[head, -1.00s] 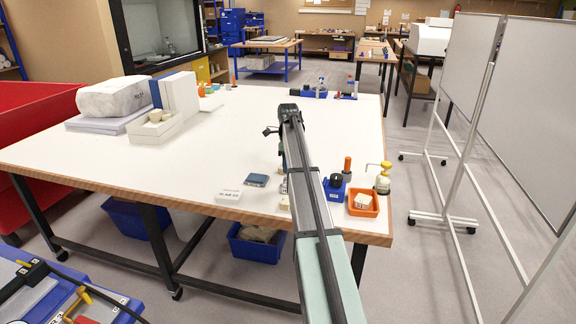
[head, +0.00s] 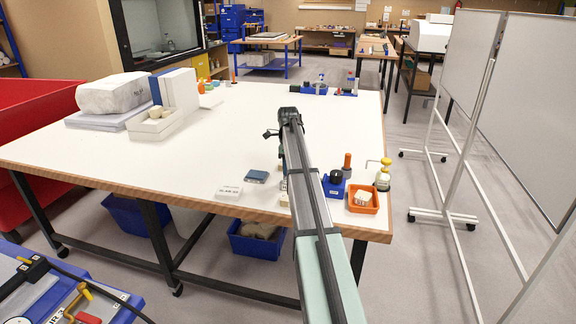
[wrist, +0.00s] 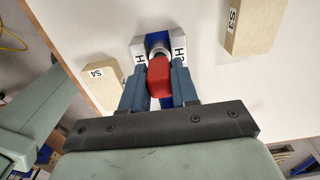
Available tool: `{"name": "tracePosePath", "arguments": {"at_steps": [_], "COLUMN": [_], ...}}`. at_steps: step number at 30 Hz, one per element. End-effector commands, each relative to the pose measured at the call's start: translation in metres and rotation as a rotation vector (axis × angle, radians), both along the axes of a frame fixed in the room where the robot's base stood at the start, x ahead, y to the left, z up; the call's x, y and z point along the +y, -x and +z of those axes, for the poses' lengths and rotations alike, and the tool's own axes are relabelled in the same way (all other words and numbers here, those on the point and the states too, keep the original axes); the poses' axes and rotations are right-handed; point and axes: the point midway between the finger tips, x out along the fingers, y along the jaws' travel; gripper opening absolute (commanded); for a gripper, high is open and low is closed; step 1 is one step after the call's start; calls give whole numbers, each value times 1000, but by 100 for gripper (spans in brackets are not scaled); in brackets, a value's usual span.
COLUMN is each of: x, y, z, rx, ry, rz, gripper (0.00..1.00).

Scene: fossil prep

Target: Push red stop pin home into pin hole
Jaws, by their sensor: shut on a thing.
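In the wrist view, my gripper (wrist: 158,88) is shut on the red stop pin (wrist: 160,75), with one finger on each side of its red head. Just beyond the pin stands a blue and white block (wrist: 138,46) with labels on its faces and a round grey part at its middle. The pin is in line with this round part. The pin's far end and the pin hole are hidden behind the red head, so I cannot tell how deep the pin sits. In the head view my arm hides the pin and most of the block.
Beige blocks marked S3 (wrist: 249,22) and S4 (wrist: 103,84) lie on either side. On the white table (head: 230,130) an orange tray (head: 358,208), a blue holder (head: 334,191) and a bottle (head: 383,178) stand right of my arm. A dark square item (head: 256,176) lies left. The table's middle is clear.

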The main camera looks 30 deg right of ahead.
Motion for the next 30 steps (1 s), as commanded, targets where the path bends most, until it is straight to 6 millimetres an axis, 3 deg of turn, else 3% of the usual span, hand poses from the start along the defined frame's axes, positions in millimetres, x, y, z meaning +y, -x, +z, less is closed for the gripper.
{"name": "tracePosePath", "arguments": {"at_steps": [13, 30], "x": [0, 0], "y": [0, 0], "z": [-13, -14], "rx": [0, 0], "ry": [0, 0], "rz": [0, 0], "gripper": [0, 0]}}
